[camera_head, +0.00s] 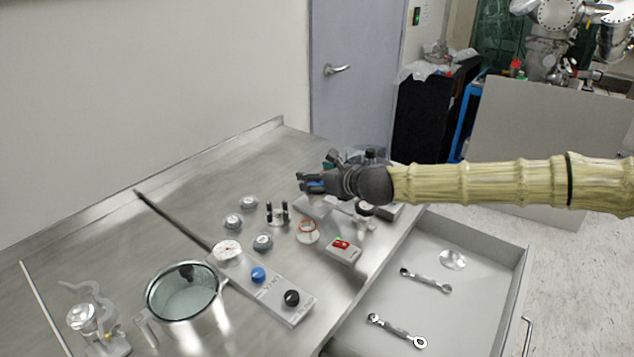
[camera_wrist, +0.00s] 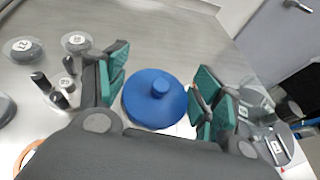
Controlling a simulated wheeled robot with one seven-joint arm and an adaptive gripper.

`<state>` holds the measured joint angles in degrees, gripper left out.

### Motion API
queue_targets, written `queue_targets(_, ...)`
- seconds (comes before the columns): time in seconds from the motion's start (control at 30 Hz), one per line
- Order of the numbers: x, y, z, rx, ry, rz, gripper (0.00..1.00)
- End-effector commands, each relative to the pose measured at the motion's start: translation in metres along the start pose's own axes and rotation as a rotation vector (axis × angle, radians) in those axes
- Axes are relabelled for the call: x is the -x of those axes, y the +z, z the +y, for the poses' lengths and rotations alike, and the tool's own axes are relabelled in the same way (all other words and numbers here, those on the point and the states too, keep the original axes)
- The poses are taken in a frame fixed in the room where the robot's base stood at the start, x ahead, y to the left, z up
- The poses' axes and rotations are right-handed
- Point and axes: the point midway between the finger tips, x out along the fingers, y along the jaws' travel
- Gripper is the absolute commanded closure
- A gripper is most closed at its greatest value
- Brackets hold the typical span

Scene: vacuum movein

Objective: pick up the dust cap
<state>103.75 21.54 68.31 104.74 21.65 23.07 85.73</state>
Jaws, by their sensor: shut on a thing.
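The dust cap (camera_wrist: 157,98) looks like a round blue disc with a small raised knob in the middle. In the wrist view it sits between the two teal finger pads of my gripper (camera_wrist: 157,90), which is shut on it. In the head view my gripper (camera_head: 312,183) points left above the metal bench, and some blue of the cap shows at its fingertips. The cap appears to be held above the bench top; its underside is hidden.
The metal bench (camera_head: 190,185) holds several small round weights (camera_head: 233,222), a black-pegged stand (camera_head: 277,214), a red-switch box (camera_head: 342,249), a gauge panel (camera_head: 275,288) and a glass-topped pot (camera_head: 183,291). An open drawer (camera_head: 475,285) holds wrenches. The back left bench is clear.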

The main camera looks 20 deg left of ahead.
Motion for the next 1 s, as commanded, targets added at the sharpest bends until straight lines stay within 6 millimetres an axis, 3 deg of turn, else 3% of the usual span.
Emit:
queue_targets(0.2,0.009,0.021,0.001,0.001,0.0,-0.001,0.44)
queue_targets(0.47,0.045,0.007,0.023,0.0,0.003,0.001,0.44)
queue_targets(0.8,0.107,-0.011,0.06,0.0,0.003,0.0,0.44)
queue_targets(1.0,0.131,-0.017,0.075,-0.001,0.003,0.0,0.44)
